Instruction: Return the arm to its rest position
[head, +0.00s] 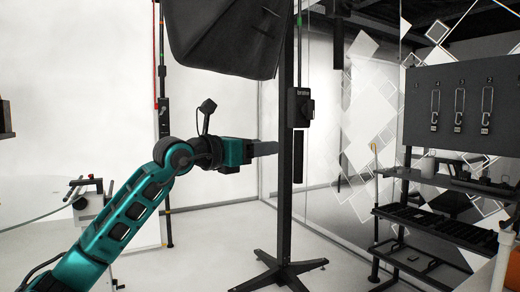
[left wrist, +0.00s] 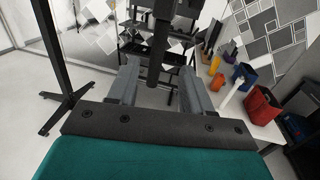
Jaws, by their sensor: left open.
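My left arm reaches in from the lower left of the head view. Its teal gripper (head: 264,149) points right, in front of or beside the black upright of a stand; I cannot tell the gap between them. My right gripper is in neither view.
The black stand (head: 288,220) has spread feet on the pale floor. A dark softbox (head: 225,35) hangs above the arm. A black shelf rack (head: 435,225) stands at the right. In the left wrist view, a white table (left wrist: 240,108) holds a red bag (left wrist: 262,106) and a blue bin (left wrist: 243,76).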

